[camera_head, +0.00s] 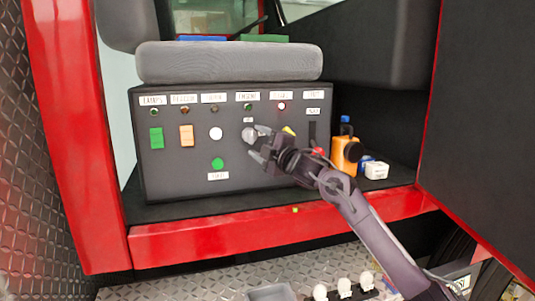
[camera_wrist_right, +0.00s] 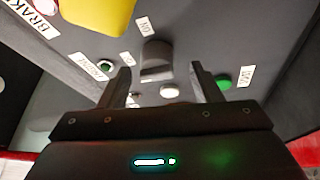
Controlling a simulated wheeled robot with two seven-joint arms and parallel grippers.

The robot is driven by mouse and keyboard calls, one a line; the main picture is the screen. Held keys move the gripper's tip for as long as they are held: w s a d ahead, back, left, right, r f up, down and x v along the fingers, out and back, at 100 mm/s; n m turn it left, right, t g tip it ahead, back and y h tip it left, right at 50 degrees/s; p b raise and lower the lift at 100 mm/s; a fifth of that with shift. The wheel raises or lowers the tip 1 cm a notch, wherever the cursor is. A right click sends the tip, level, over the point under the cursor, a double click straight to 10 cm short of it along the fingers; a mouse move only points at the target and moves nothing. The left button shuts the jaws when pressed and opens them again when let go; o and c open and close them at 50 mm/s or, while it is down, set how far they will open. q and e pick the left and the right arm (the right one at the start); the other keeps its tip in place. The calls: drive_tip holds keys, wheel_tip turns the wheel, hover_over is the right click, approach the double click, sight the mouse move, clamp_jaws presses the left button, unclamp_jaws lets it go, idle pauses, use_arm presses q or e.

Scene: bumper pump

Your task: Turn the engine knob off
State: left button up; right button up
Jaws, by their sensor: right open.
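The engine knob (camera_head: 248,135) is a round grey knob on the dark control box, below a lit green lamp and a white label. In the right wrist view the knob (camera_wrist_right: 156,58) is a grey cylinder with a ridge, just beyond and between the fingertips. My right gripper (camera_head: 259,143) is open, with its fingers to the right of the knob in the head view and pointing at the panel. In the wrist view its two fingers (camera_wrist_right: 160,72) are apart, with nothing clearly held. I cannot tell whether they touch the knob. My left gripper is out of view.
The control box (camera_head: 175,180) also carries a green switch (camera_head: 156,138), an orange switch (camera_head: 186,135), a white button (camera_head: 216,133) and a green button (camera_head: 217,163). A grey cushion (camera_head: 230,62) lies on top.

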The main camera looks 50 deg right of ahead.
drive_tip(key=shift+s+a+f+b, duration=0.15)
drive_tip(key=shift+s+b, duration=0.2)
drive_tip(key=shift+s, duration=0.5)
drive_tip(key=shift+s+a+f+b, duration=0.15)
drive_tip(key=shift+s+b, duration=0.2)
drive_tip(key=shift+s, duration=0.45)
drive_tip(key=shift+s+a+f+b, duration=0.15)
drive_tip(key=shift+s+b, duration=0.2)
drive_tip(key=shift+s, duration=0.5)
drive_tip(key=shift+d, duration=0.1)
